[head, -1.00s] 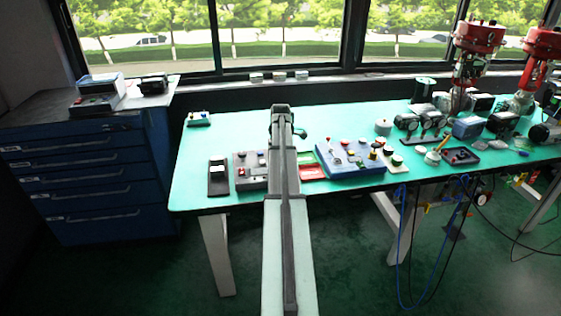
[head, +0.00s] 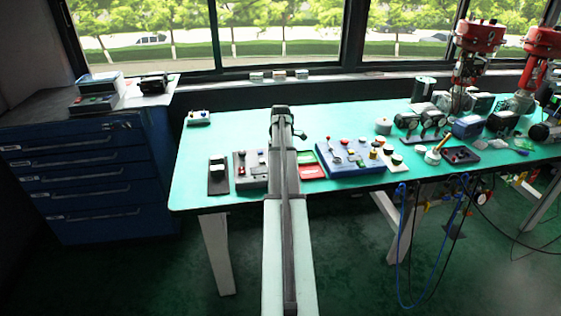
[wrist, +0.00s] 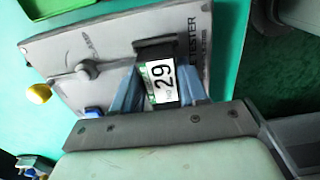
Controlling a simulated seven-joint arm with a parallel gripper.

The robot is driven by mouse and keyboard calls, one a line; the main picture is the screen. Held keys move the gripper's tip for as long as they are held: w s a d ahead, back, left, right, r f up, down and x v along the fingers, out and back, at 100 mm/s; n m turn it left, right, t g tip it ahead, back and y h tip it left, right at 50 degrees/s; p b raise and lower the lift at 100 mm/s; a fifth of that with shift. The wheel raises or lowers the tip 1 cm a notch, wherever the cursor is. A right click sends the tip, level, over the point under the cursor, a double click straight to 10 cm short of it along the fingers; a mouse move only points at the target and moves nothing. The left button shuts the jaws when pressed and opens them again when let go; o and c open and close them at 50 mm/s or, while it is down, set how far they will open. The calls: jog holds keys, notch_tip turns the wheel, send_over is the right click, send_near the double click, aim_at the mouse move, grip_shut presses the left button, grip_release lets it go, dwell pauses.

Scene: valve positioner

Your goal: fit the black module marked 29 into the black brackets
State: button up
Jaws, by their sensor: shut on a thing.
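The black module (wrist: 152,50), with a white label marked 29, shows in the wrist view between the blue-grey fingers of my gripper (wrist: 160,84). My gripper is shut on it, above or against a grey panel marked TESTER (wrist: 100,45); I cannot tell whether they touch. In the head view my own arm hides the module and most of the gripper. I cannot make out the black brackets for certain in either view. A small black stand with a pale top (head: 218,187) is on the bench left of my arm.
A grey control box (head: 250,168) is just left of my arm. A red and green tray (head: 312,170) and a blue box with knobs (head: 350,157) are to its right.

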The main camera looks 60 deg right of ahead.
jog(key=shift+f, duration=0.15)
jog(key=o, duration=0.8)
jog(key=shift+o, duration=0.2)
notch_tip(320, 180, up, 11)
dwell(0.9)
notch_tip(320, 180, up, 7)
dwell(1.3)
dwell(0.3)
